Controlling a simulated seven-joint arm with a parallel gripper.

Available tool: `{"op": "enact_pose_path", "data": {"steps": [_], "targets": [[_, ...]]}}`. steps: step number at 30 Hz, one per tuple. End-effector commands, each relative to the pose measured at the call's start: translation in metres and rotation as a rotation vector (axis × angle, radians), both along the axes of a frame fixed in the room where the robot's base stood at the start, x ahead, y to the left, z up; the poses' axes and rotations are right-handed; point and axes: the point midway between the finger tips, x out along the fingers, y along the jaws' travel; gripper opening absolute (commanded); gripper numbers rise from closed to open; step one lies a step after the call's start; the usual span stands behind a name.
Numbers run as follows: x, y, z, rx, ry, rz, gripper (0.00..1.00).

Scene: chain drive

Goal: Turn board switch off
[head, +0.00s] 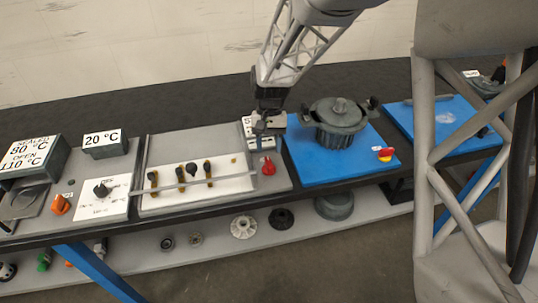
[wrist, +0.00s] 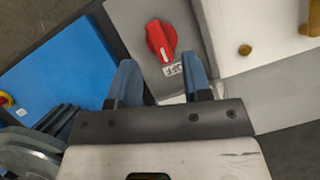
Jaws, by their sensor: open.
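A red rotary switch (head: 268,166) sits on the grey panel at the right end of the white board (head: 220,186). In the wrist view the red switch (wrist: 160,40) lies just beyond my fingertips, with an upside-down OFF label (wrist: 174,70) beside it. The switch's ridge runs roughly up and down there; its exact setting is hard to tell. My gripper (head: 267,128) is above and behind the switch in the head view. In the wrist view my gripper (wrist: 161,70) is open and empty, its blue fingers either side of the label, not touching the switch.
A dark lidded pot (head: 340,118) stands on a blue plate (head: 310,168) to the right, near a red-and-yellow switch (head: 384,154). A standing sign (head: 248,130) is close behind my gripper. Several dark and gold pegs (head: 192,172) stand on the white board.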

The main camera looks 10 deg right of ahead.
Motion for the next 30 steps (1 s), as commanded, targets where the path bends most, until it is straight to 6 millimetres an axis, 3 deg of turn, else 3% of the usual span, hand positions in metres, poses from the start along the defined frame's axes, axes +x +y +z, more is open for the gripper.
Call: {"op": "enact_pose_path", "data": {"steps": [9, 25, 30], "targets": [[0.008, -0.002, 0.021, 0.0, 0.0, 0.0, 0.45], [0.008, -0.002, 0.023, 0.0, -0.001, 0.0, 0.45], [0.003, -0.003, 0.031, -0.001, -0.018, 0.005, 0.45]]}}
